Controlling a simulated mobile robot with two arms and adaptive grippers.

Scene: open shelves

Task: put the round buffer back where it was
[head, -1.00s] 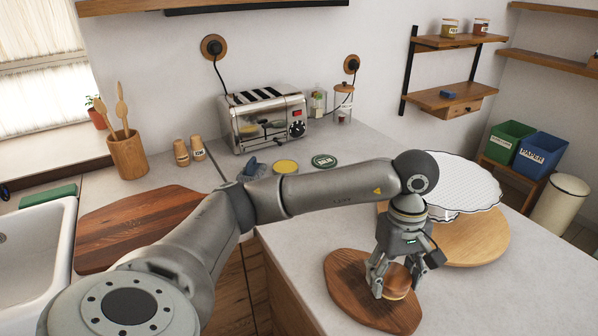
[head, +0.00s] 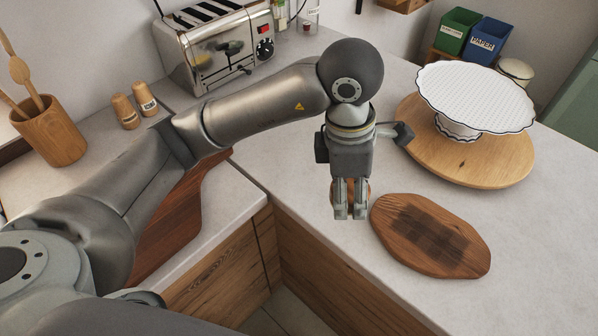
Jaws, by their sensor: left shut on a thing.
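My left gripper (head: 350,214) points down just left of the dark oval wooden board, near the counter's inner corner. It is shut on the round buffer (head: 350,190), a small brown round piece mostly hidden behind the fingers. Whether the buffer touches the counter or hangs above it, I cannot tell. The oval board (head: 462,262) lies flat with nothing on it and shows a darker checked patch in its middle. My right gripper is not in view.
A white scalloped cake stand (head: 475,95) stands on a round wooden board (head: 507,172) behind right. A toaster (head: 215,50), two shakers (head: 125,112) and a utensil pot (head: 50,132) stand at the back left. Grey counter is bare right of the oval board.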

